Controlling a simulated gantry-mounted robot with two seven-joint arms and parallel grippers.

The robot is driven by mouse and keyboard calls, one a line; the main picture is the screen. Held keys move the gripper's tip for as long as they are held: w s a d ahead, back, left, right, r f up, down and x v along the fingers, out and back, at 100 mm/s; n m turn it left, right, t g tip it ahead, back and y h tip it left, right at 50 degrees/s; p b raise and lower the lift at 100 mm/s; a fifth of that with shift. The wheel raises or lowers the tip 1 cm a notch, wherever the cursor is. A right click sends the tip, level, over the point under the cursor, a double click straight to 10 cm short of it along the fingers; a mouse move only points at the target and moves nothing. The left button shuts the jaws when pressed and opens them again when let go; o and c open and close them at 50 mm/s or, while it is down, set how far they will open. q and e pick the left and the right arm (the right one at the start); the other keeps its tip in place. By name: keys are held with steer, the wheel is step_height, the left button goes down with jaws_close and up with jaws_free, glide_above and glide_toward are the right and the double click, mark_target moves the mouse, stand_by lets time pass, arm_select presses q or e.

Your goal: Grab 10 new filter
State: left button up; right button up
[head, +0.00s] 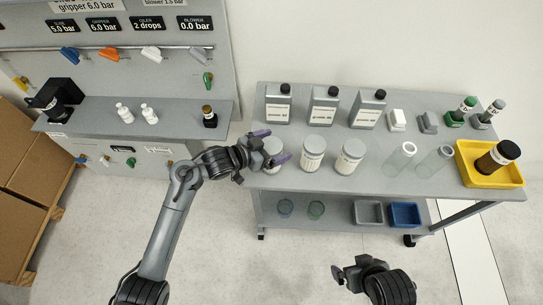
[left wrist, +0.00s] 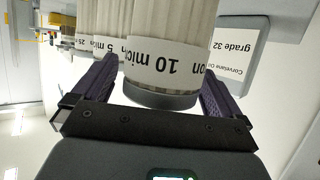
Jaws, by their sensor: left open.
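The filter labelled 10 micron (left wrist: 168,65) is a pale pleated cylinder with a white label band and a grey end cap. It stands at the left of a row of three filters on the grey cart and also shows in the head view (head: 272,147), partly hidden by the gripper. My left gripper (head: 271,146) is open, with one purple finger on each side of this filter. In the left wrist view gaps show beside the end cap. The other two filters (head: 312,155) (head: 349,157) stand to its right. My right gripper (head: 344,274) is low in front of the cart, away from everything.
Three grey bottles (head: 322,107) stand behind the filters. Two clear cylinders (head: 400,160) and a yellow tray (head: 508,179) holding a dark jar (head: 497,157) are to the right. A grey bin (head: 369,213) and a blue bin (head: 405,215) are on the lower shelf.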

arm_select(q)
steer(key=shift+w+d+f, duration=0.25)
steer(key=shift+w+d, duration=0.1)
steer(key=shift+c, duration=0.3)
steer(key=c, duration=1.5)
steer(key=shift+r, duration=0.1)
